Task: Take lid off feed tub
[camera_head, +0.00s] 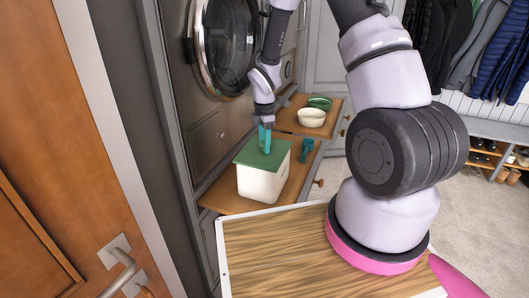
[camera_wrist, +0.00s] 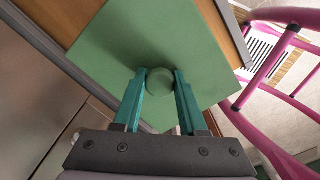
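The feed tub (camera_head: 262,184) is a cream, box-shaped container on a pulled-out wooden shelf. Its flat green lid (camera_head: 249,154) lies on top, with no clear gap at the rim. In the wrist view the lid (camera_wrist: 200,45) fills the middle and has a round green knob (camera_wrist: 160,83). My gripper (camera_head: 265,140) reaches down from above to the lid's centre. In the wrist view its teal fingers (camera_wrist: 160,76) stand on both sides of the knob and appear to touch it. The tub body is hidden below the lid there.
A green scoop-like item (camera_head: 306,150) lies right of the tub. A cream bowl (camera_head: 312,117) and a green bowl (camera_head: 320,103) sit on the shelf behind. A wooden-topped surface (camera_head: 275,255) is in front. A door with a handle (camera_head: 118,275) is at left.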

